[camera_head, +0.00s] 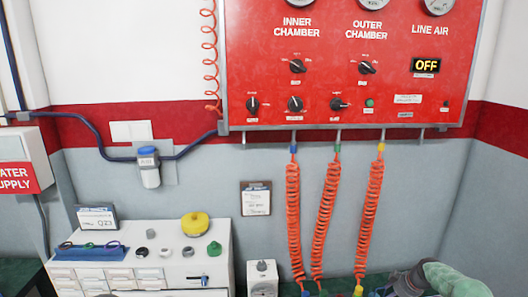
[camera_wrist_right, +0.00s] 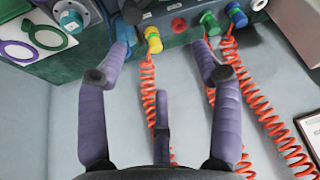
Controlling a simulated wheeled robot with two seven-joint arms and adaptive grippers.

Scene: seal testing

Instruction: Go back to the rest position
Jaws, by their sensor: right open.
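My right gripper (camera_wrist_right: 162,52) is open in the right wrist view, its purple fingers spread and nothing between them. In the head view part of my right arm and hand (camera_head: 408,282) shows at the bottom right corner, beside the lower ends of the orange coiled hoses. A blue-ended, a yellow (camera_wrist_right: 153,40) and a green hose connector (camera_wrist_right: 210,22) show beyond the fingertips in the wrist view. The blue one is close to the left finger; whether they touch I cannot tell. My left gripper is not in view.
The red control panel (camera_head: 340,95) is on the wall, its display reading OFF. Three orange coiled hoses (camera_head: 328,220) hang below it. A white drawer cabinet (camera_head: 215,245) stands at lower left with a yellow part (camera_head: 195,224) and several small parts on top. A clipboard (camera_head: 256,198) hangs on the wall.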

